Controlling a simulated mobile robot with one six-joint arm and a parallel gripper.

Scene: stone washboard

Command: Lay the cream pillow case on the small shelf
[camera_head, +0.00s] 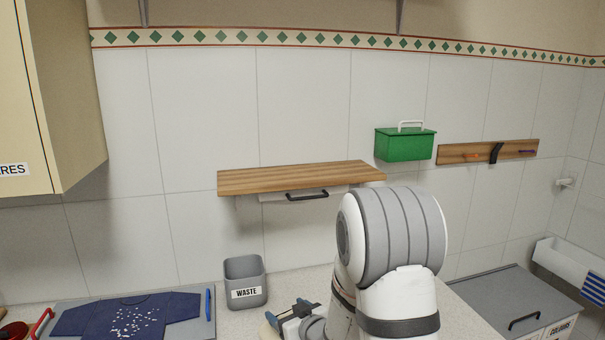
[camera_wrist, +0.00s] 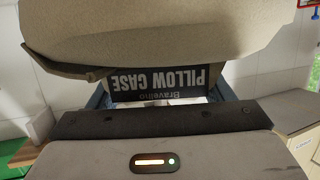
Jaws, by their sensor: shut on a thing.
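The cream pillow case (camera_wrist: 150,35) fills the top of the wrist view. Its dark label (camera_wrist: 158,80), reading PILLOW CASE, appears upside down. My gripper (camera_wrist: 160,100) is shut on the pillow case, with blue finger parts at both sides of the label. In the head view my gripper (camera_head: 287,314) is low, in front of the counter, partly hidden behind my arm; only a small pale edge shows beside it. The small shelf (camera_head: 300,178) is a wooden board on the tiled wall, above and behind my gripper. Its visible top looks bare.
A grey WASTE bin (camera_head: 245,291) stands on the counter below the shelf's left part. A dark handle (camera_head: 307,195) hangs under the shelf. A green box (camera_head: 405,146) and a wooden hook rail (camera_head: 488,151) are on the wall. A navy shirt (camera_head: 127,317) lies lower left.

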